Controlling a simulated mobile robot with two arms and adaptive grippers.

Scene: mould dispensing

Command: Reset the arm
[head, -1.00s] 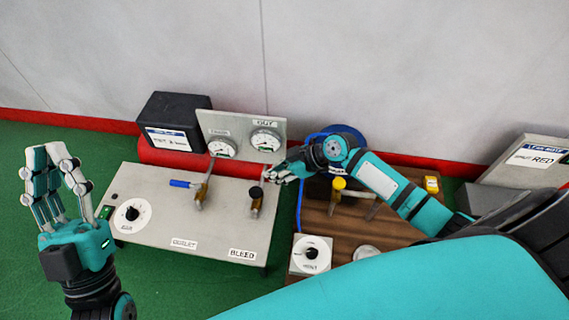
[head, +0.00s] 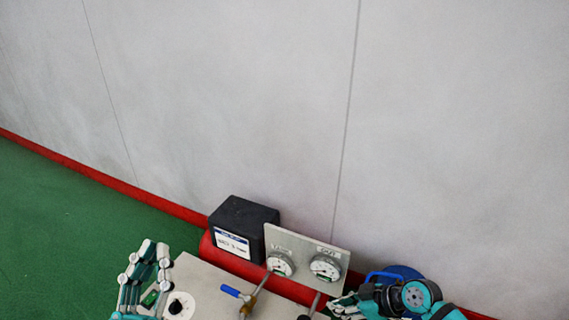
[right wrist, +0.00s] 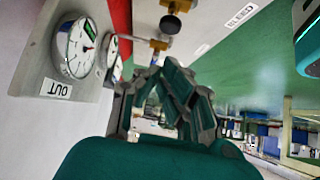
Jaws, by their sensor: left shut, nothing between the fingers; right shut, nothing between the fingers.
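My left gripper (head: 147,262) stands upright at the bottom left of the head view, in front of the panel's left end. It is shut and empty. My right gripper (head: 345,304) is at the bottom edge, just right of the black-knobbed valve and below the OUT gauge (head: 325,268). It is shut and empty; its fingers (right wrist: 168,98) fill the middle of the right wrist view. The black valve knob (right wrist: 171,23) shows beyond them, apart from them in that picture. My forearms are mostly cut off in the head view.
The grey panel (head: 205,275) carries a black dial (head: 178,305) and a blue-handled valve (head: 238,293). A black box (head: 243,222) stands behind, beside the gauge board. A blue round thing (head: 402,272) lies right. The wall above and green floor at left are clear.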

